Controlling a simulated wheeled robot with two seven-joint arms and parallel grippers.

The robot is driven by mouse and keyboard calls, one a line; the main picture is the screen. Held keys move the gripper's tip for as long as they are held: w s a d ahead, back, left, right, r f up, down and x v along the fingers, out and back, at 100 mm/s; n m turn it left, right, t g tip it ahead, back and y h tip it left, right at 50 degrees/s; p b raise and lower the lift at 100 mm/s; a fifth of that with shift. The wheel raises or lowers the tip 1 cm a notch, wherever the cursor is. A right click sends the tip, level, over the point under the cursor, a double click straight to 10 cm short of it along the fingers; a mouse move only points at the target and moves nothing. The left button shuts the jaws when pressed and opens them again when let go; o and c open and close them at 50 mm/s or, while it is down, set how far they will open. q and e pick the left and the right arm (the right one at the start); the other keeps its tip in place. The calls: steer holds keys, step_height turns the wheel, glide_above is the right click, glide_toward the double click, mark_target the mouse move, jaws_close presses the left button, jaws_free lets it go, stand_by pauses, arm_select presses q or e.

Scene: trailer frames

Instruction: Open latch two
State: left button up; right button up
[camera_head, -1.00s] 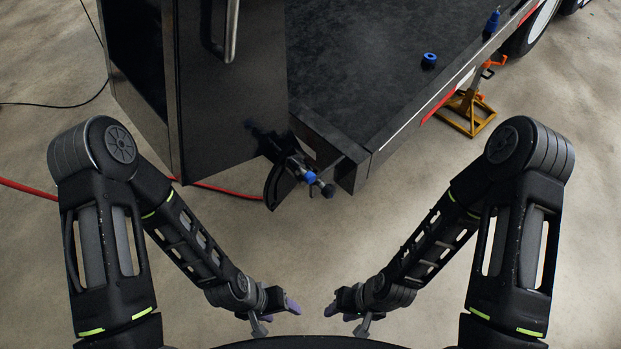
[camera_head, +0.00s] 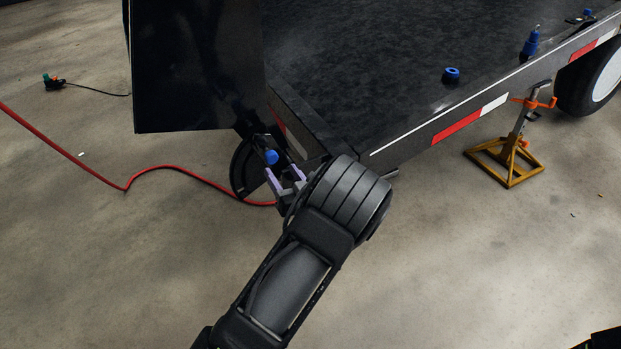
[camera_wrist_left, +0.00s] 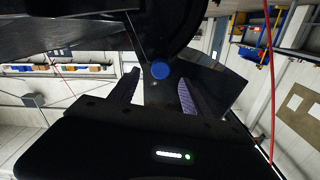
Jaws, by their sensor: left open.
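A latch with a round blue knob (camera_head: 271,157) sits at the trailer's near corner, beside a dark curved plate (camera_head: 241,168) under the black panel. The blue knob (camera_wrist_left: 160,70) also shows in the left wrist view, between and just beyond the fingertips. My left gripper (camera_head: 286,178) is open, with its purple-grey fingers pointing up at the knob. In the left wrist view the open fingers (camera_wrist_left: 158,90) stand on either side below the knob. I cannot tell whether they touch it. The lower latch parts are partly hidden by my gripper. My right gripper is not in view.
An orange jack stand (camera_head: 508,160) stands at right. A red hose (camera_head: 165,170) crosses the floor at left. The front floor is mostly clear.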

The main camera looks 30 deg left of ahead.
mark_target(273, 160)
arm_select(q)
steer(key=shift+a+r, duration=0.1)
steer(key=shift+w+a, duration=0.35)
steer(key=shift+a, duration=0.15)
steer(key=b+x, duration=0.1)
steer(key=x, duration=0.5)
steer(key=shift+w+a, duration=0.2)
steer(key=shift+a, duration=0.05)
steer(key=shift+c, duration=0.5)
jaws_close()
stand_by(0.6)
